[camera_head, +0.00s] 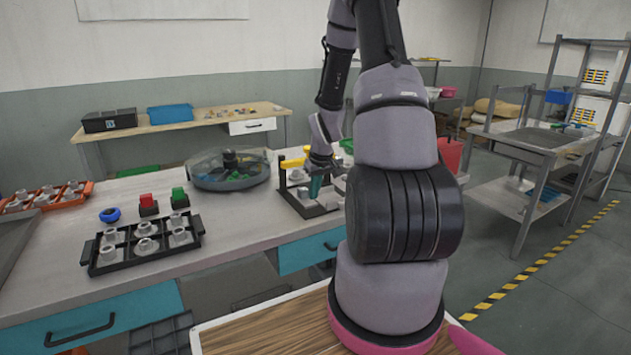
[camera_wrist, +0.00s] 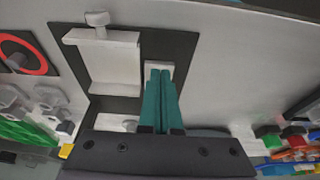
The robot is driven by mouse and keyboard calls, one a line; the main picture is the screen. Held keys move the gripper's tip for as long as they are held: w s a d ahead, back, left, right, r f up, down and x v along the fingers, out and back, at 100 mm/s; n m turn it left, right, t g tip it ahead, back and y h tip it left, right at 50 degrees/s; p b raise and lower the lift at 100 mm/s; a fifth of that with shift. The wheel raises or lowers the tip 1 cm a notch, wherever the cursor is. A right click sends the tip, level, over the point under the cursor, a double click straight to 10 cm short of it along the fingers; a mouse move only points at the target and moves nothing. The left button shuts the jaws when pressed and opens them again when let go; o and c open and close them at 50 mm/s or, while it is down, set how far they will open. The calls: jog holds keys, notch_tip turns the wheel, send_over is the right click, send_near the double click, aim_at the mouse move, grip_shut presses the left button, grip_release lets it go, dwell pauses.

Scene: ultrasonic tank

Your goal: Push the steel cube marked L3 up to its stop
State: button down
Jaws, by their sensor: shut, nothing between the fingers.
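My gripper (camera_head: 315,188) is shut and empty, pointing down over a dark fixture plate (camera_head: 302,208) on the workbench. In the wrist view its teal fingers (camera_wrist: 158,72) lie together beside or against a small pale steel block (camera_wrist: 150,69) on the dark plate. I cannot tell whether they touch it. A larger pale bracket (camera_wrist: 105,62) with a knob (camera_wrist: 97,19) stands to the left on the plate. Another pale block (camera_wrist: 116,122) is partly hidden by the gripper's body. No L3 mark is readable, so I cannot tell which piece is the marked cube.
On the bench are a round clear-lidded tank (camera_head: 228,168), a black tray of metal parts (camera_head: 142,246), red (camera_head: 148,203) and green (camera_head: 179,196) blocks and a blue ring (camera_head: 110,215). In the wrist view, bare grey surface (camera_wrist: 225,75) lies right of the plate.

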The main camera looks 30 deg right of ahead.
aim_at(306, 200)
jog(key=x, duration=0.3)
jog(key=shift+w, duration=0.35)
jog(key=shift+w+r, duration=0.15)
jog(key=shift+w, duration=1.45)
jog(key=w, duration=0.6)
jog(key=shift+w+a, duration=0.1)
jog(key=shift+w, duration=0.25)
jog(key=shift+w+r, duration=0.1)
